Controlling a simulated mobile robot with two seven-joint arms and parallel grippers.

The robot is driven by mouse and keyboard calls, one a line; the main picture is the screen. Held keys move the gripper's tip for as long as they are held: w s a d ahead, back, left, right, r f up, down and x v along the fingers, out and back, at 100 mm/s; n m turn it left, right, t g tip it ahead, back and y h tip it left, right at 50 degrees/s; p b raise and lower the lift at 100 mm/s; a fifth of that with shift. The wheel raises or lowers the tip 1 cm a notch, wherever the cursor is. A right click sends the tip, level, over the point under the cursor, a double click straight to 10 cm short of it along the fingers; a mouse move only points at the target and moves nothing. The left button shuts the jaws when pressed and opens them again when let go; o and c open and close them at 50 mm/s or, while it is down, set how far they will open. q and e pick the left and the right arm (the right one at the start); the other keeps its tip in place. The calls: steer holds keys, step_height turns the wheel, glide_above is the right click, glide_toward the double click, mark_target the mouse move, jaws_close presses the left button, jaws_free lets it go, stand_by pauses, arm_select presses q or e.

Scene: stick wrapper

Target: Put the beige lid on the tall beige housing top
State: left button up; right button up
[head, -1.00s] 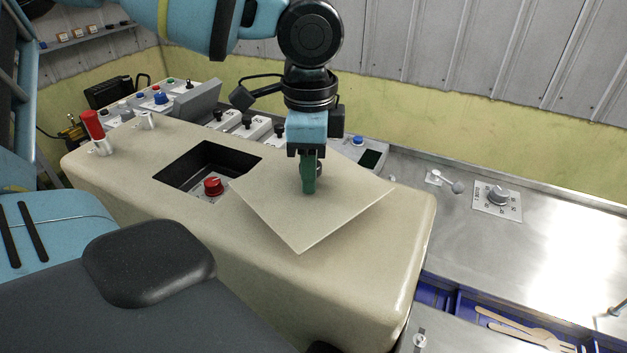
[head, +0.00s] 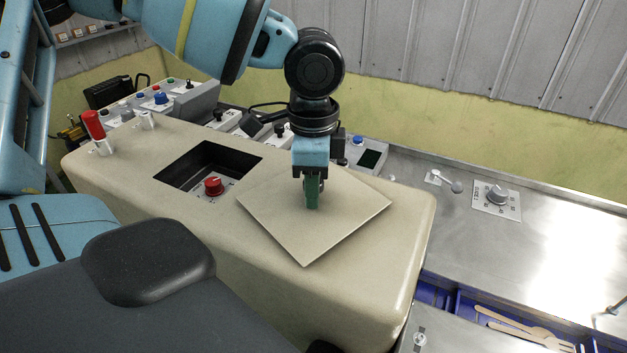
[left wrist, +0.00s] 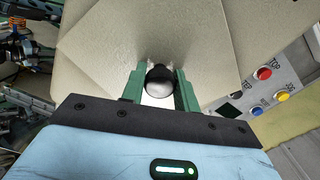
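The beige lid (head: 285,222) is a flat square plate, turned like a diamond, over the right part of the tall beige housing top (head: 390,250). I cannot tell whether it touches that top. In the left wrist view, the lid (left wrist: 205,35) has a round dark, shiny knob (left wrist: 159,82). My left gripper (head: 312,203) points down at the lid's middle, its green fingers (left wrist: 160,90) on both sides of the knob, shut on it. The rectangular dark opening (head: 190,178) in the housing top lies left of the lid, uncovered. My right gripper is not in view.
A red knob (head: 213,186) sits inside the opening. A red-capped post (head: 94,127) stands at the housing's far left end. Control panels (head: 365,155) with buttons line the back. A metal counter (head: 540,240) with a dial (head: 497,195) lies right, above blue bins with wooden sticks.

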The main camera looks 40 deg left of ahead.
arm_select(q)
steer(key=o, duration=0.4)
step_height(320, 180, up, 12)
steer(key=shift+r, duration=0.2)
stand_by(0.4)
